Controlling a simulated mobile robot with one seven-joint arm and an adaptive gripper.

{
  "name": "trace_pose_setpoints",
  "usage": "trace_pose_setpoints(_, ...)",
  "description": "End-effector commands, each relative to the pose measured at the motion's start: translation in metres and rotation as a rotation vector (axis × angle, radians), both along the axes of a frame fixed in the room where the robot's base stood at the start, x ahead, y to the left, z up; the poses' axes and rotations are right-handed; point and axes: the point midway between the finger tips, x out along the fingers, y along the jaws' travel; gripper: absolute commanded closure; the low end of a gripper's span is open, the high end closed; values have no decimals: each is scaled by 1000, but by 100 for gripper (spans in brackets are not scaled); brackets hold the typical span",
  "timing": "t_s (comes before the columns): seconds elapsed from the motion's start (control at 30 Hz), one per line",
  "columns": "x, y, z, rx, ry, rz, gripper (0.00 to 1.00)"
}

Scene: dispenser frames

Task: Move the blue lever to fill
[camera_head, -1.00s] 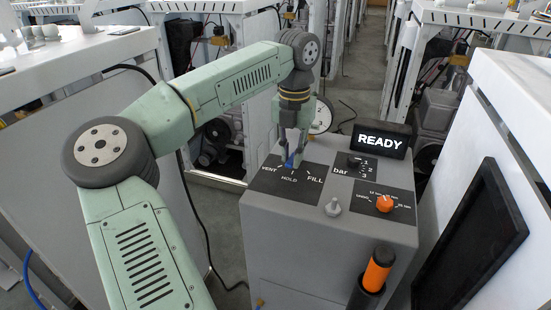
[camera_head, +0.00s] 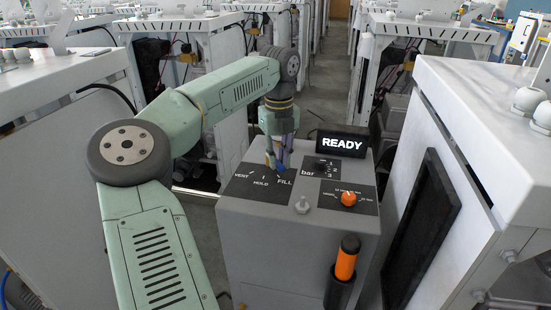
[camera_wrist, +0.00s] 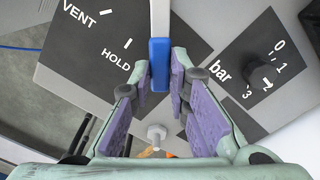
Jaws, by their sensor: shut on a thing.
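The blue lever shows in the wrist view (camera_wrist: 159,63) as a blue grip on a pale bar, between my finger pads. My gripper (camera_wrist: 160,85) is shut on it, one finger on each side. In the head view, my gripper (camera_head: 280,165) reaches down onto the dark VENT/HOLD/FILL plate (camera_head: 240,190) on top of the grey dispenser (camera_head: 255,225). The lever lies to the right of the HOLD mark, on the FILL side. The FILL label (camera_head: 284,181) shows in the head view but is hidden in the wrist view. The lever's exact tip is partly covered.
A READY display (camera_head: 342,144), a bar knob (camera_head: 322,165), an orange knob (camera_head: 348,198) and a metal knob (camera_head: 302,205) stand on the same top. An orange-handled item (camera_head: 347,258) is on the dispenser's front. White cabinets stand close on both sides.

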Motion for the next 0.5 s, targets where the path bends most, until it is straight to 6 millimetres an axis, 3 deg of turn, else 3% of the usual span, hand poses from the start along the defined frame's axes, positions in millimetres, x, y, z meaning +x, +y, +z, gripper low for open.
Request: trace_pose_setpoints(0.5, 1, -2, 0, -1, 0, 35, 100)
